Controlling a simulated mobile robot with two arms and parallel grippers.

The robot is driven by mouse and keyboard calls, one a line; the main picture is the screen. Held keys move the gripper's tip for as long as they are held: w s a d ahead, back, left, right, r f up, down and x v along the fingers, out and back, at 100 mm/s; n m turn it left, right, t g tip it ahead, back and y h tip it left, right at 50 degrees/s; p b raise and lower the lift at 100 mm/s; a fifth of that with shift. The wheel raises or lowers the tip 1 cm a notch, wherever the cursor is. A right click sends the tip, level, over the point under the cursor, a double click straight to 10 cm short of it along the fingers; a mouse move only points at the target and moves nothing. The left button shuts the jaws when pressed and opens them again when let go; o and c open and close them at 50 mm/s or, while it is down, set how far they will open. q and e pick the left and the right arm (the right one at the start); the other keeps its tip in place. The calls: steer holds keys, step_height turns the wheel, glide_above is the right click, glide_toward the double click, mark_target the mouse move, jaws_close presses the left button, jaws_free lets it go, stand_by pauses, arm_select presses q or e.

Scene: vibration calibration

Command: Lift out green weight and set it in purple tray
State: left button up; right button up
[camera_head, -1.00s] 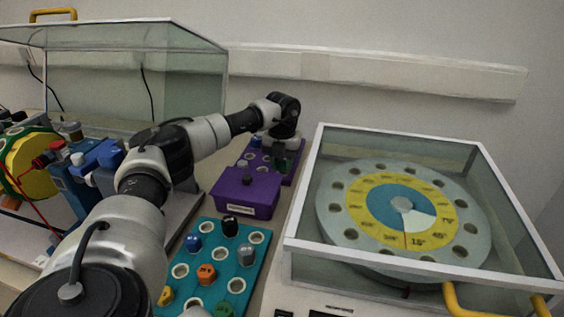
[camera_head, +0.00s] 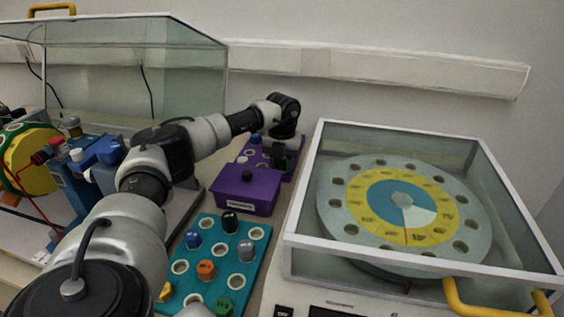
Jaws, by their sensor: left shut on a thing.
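The purple tray (camera_head: 292,168) lies at the back, with round holes and a blue weight (camera_head: 256,139) near its left edge. My left gripper (camera_head: 281,158) is over the tray's right part, at the end of the arm reaching in from the left. It is shut on a dark green weight, mostly hidden by the fingers. I cannot tell whether this weight touches the tray. Another green weight (camera_head: 223,306) sits in the teal tray (camera_head: 208,225) at the front. My right gripper is not in view.
A purple box (camera_head: 246,199) with a black knob stands just in front of the purple tray. The teal tray also holds blue, black, grey, orange and yellow weights. A glass-walled case (camera_head: 300,215) with a round dial plate (camera_head: 330,215) stands at right. A glass cover and apparatus fill the left.

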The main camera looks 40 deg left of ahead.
arm_select(q)
steer(key=o, duration=0.9)
steer(key=shift+o, duration=0.4)
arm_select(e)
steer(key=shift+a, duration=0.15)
arm_select(q)
steer(key=shift+r, duration=0.45)
step_height(320, 180, up, 10)
steer(key=shift+p, duration=0.3)
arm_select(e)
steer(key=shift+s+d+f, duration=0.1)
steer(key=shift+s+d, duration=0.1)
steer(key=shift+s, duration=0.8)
